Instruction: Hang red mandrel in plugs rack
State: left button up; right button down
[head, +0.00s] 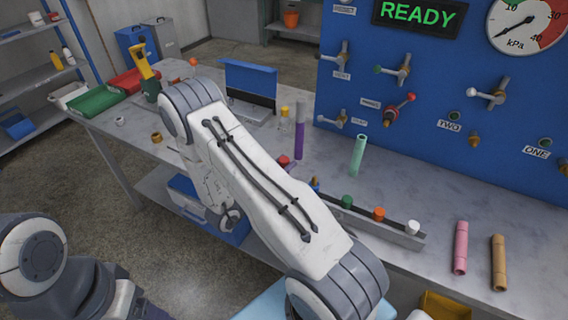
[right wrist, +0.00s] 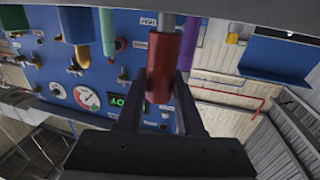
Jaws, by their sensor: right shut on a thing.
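My right gripper (right wrist: 163,88) is shut on the red mandrel (right wrist: 163,58), a red cylinder with a grey end, between its two dark fingers in the right wrist view. In the head view my right arm covers the gripper and most of what is near it. The plugs rack (head: 398,232) is a low grey bar on the bench with green (head: 347,201), orange (head: 379,213) and white (head: 412,227) plugs. Its left end is partly behind my arm. A small red piece (head: 283,160) shows beside the arm; I cannot tell what it belongs to. My left gripper is out of view.
A purple tube (head: 299,132) and a mint tube (head: 358,155) stand on the bench. A blue panel (head: 440,120) with valves stands behind. A blue holder (head: 250,82) is at the back.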

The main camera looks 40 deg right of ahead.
jog(key=shift+f+b, duration=0.5)
jog(key=shift+f, duration=0.2)
jog(key=shift+c, duration=2.3)
grip_release()
jog(key=s+a+b, duration=0.2)
jog(key=a, duration=0.8)
jog(key=shift+a, duration=0.2)
jog(key=shift+w, duration=0.1)
